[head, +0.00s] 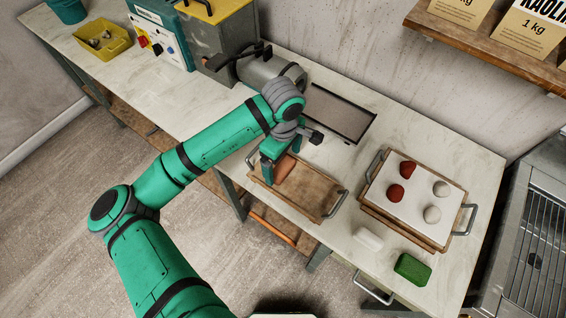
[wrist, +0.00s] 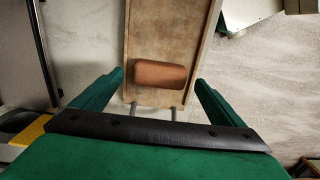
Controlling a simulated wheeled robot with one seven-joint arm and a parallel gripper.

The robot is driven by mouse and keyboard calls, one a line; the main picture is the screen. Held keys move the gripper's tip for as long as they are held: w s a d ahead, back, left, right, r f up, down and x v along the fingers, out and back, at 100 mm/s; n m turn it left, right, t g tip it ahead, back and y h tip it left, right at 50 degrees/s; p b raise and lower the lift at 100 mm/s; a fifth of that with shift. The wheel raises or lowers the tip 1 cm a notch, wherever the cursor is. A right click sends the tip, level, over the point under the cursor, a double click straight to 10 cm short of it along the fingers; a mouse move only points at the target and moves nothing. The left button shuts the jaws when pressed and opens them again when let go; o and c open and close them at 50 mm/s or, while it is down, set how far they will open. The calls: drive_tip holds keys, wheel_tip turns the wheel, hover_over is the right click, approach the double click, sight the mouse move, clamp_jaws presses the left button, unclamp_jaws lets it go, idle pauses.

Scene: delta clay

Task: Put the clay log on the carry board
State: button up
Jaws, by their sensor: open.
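The clay log (head: 285,168) is a short reddish-brown cylinder. It lies on the wooden carry board (head: 318,196), near its left end in the head view. In the wrist view the log (wrist: 160,75) lies crosswise near the board's handled end, and bare board (wrist: 165,30) stretches beyond it. My gripper (head: 274,160) is over that end of the board and partly hides the log in the head view. In the wrist view its two green fingers stand open, one on each side of the log, with gaps visible between them and the log.
A second handled board (head: 375,207) with a white sheet and several clay balls is to the right. A white block (head: 369,238) and a green block (head: 412,269) lie at the front edge. A pug mill (head: 265,75) and a dark-edged tray (head: 338,112) stand behind.

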sight(283, 167)
wheel_tip(283, 167, up, 10)
drive_tip(key=shift+r, duration=0.25)
idle(0.6)
